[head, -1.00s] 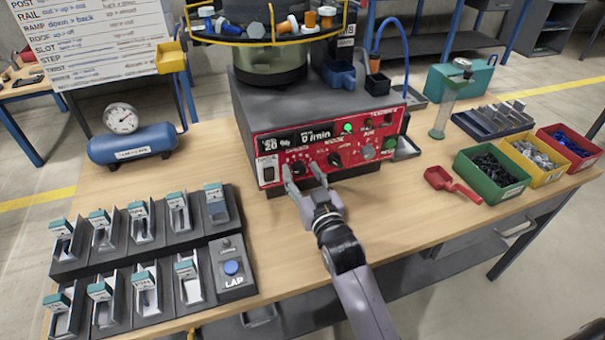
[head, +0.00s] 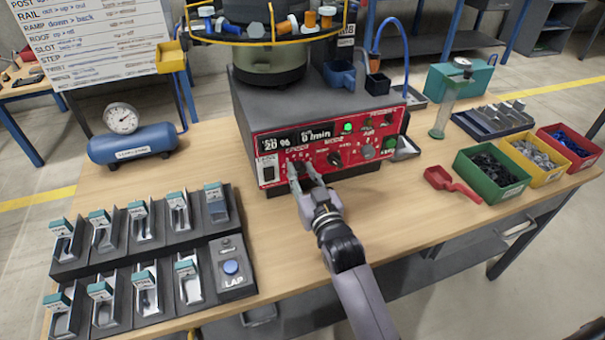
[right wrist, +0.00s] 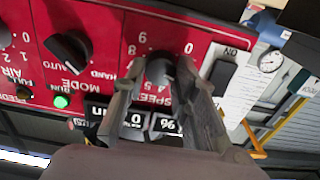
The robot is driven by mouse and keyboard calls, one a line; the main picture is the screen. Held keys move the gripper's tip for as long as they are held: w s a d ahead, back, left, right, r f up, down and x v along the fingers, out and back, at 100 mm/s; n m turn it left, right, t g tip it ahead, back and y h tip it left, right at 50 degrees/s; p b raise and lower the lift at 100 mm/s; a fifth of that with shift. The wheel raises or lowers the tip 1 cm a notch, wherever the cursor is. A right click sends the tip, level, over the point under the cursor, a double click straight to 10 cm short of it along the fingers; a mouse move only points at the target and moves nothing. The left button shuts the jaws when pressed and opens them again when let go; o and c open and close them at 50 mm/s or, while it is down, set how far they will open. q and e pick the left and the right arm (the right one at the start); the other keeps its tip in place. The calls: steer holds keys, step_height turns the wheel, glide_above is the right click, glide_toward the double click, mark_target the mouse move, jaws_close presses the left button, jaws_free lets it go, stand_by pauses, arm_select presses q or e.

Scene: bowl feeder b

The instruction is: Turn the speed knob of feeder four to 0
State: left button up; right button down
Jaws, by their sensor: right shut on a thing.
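The red control panel (head: 352,146) of the feeder faces me in the head view. Its display (head: 297,138) seems to read 20 % and 0 /min. The speed knob (right wrist: 160,69) is a small dark knob with digits around it, upside down in the right wrist view. My right gripper (head: 304,167) is at the panel's lower left, its fingers closed around the speed knob. In the right wrist view the fingers (right wrist: 162,85) stand on either side of the knob. In the head view they hide most of it. The left gripper is not in view.
The mode knob (head: 335,158) is right of the speed knob, and a rocker switch (head: 268,169) is left of it. A green lamp (head: 347,127) is lit. A slotted tray with a LAP button (head: 231,267) stands front left. A red scoop (head: 452,186) and part bins lie right.

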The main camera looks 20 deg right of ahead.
steer(key=shift+r+n+p, duration=0.15)
steer(key=shift+n+p, duration=0.95)
steer(key=shift+n, duration=0.1)
steer(key=n+p, duration=0.1)
steer(key=n, duration=0.1)
steer(key=shift+n, duration=0.4)
steer(key=n+p, duration=0.1)
steer(key=n, duration=0.2)
steer(key=shift+a, duration=0.1)
steer(key=shift+n+p, duration=0.5)
steer(key=shift+n, duration=1.3)
steer(key=shift+f, duration=0.2)
steer(key=c, duration=1.3)
jaws_free()
